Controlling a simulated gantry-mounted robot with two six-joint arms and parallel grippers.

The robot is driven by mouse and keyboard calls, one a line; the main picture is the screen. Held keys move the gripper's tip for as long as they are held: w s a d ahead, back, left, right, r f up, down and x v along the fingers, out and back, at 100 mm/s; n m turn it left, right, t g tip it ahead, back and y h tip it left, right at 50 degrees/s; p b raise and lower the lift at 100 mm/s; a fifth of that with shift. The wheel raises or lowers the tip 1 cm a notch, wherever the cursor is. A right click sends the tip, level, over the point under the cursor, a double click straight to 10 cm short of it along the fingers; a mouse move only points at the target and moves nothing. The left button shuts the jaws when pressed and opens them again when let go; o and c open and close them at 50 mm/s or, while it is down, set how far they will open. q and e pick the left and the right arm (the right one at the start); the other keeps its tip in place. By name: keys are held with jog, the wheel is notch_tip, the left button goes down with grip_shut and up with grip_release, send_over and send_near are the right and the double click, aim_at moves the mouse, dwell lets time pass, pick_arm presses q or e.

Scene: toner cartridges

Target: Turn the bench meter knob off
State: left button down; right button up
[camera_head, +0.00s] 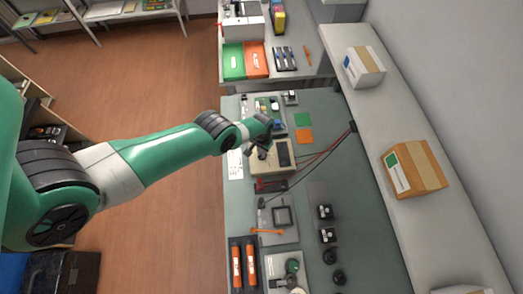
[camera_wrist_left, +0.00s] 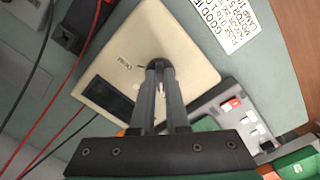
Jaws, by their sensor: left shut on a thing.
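The bench meter is a beige box (camera_head: 272,167) on the workbench, with a dark display. In the left wrist view its beige face (camera_wrist_left: 122,50) and dark display (camera_wrist_left: 107,101) show below my fingers. My left gripper (camera_head: 262,148) is over the meter's face. In the wrist view the fingers (camera_wrist_left: 161,70) are shut on the round dark knob (camera_wrist_left: 159,63), with one finger on each side. The fingers hide much of the knob, so its exact pointer direction cannot be told. My right gripper is not in view.
Red and black leads (camera_head: 325,153) run from the meter to the bench's far side. A printed white card (camera_wrist_left: 222,22) lies beside the meter.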

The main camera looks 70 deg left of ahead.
pick_arm(q)
jog(key=shift+n, duration=0.8)
jog(key=c, duration=0.9)
grip_release()
notch_tip(320, 180, up, 12)
jog(key=p, duration=1.1)
jog(key=shift+f, duration=0.2)
